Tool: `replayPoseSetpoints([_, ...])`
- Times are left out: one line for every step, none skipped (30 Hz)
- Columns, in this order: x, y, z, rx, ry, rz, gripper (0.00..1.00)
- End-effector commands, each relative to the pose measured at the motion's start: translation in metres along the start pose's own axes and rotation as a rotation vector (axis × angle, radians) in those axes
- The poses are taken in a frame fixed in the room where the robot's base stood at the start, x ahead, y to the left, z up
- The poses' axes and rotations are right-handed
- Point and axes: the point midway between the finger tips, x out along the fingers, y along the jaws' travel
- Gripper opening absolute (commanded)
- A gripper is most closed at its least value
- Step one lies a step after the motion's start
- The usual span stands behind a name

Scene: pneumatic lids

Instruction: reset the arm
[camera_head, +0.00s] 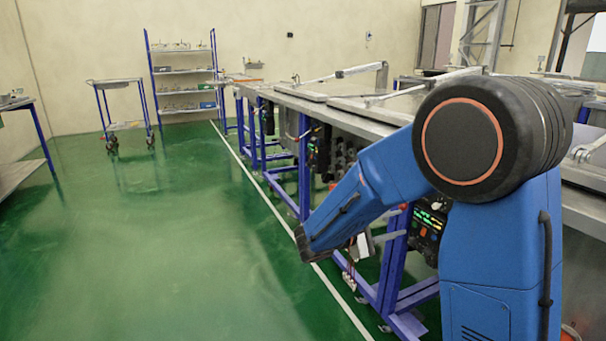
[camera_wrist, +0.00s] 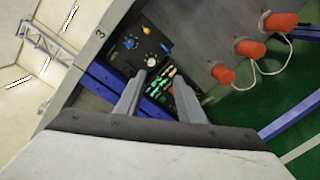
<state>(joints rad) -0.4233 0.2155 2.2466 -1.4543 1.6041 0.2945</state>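My blue arm fills the right of the head view, with its large black joint facing the camera and its forearm reaching down and left beside the workbench row. In the wrist view my gripper (camera_wrist: 160,80) has two grey fingers standing apart with nothing between them, so it is open and empty. Beyond the fingertips is a black control panel (camera_wrist: 128,52) with knobs and a row of lit green buttons. In the head view the gripper is mostly hidden behind the arm.
Orange plugs (camera_wrist: 250,48) stick out near the panel. A trolley (camera_head: 122,125) and a shelf rack (camera_head: 185,71) stand at the back. The green floor (camera_head: 150,240) at left is clear.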

Motion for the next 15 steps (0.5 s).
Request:
replayPoseSetpoints([0.006, -0.005, 0.013, 0.014, -0.002, -0.04, 0.35])
replayPoseSetpoints([0.009, -0.009, 0.021, 0.02, -0.004, -0.068, 0.35])
replayPoseSetpoints([0.013, -0.016, 0.032, 0.031, -0.004, -0.11, 0.35])
replayPoseSetpoints([0.016, -0.021, 0.04, 0.04, -0.003, -0.144, 0.35])
replayPoseSetpoints([0.018, -0.028, 0.048, 0.05, -0.003, -0.179, 0.35])
replayPoseSetpoints([0.021, -0.036, 0.059, 0.064, -0.001, -0.225, 0.35])
replayPoseSetpoints([0.023, -0.042, 0.067, 0.074, 0.001, -0.259, 0.35])
replayPoseSetpoints([0.024, -0.048, 0.075, 0.085, 0.004, -0.293, 0.35])
replayPoseSetpoints([0.025, -0.056, 0.085, 0.101, 0.008, -0.337, 0.35])
replayPoseSetpoints([0.026, -0.063, 0.092, 0.113, 0.012, -0.371, 0.35])
replayPoseSetpoints([0.026, -0.069, 0.098, 0.126, 0.016, -0.404, 0.35])
replayPoseSetpoints([0.026, -0.077, 0.108, 0.144, 0.022, -0.447, 0.35])
replayPoseSetpoints([0.025, -0.084, 0.114, 0.158, 0.028, -0.479, 0.35])
replayPoseSetpoints([0.025, -0.09, 0.12, 0.172, 0.033, -0.511, 0.35])
replayPoseSetpoints([0.023, -0.098, 0.128, 0.192, 0.043, -0.553, 0.35])
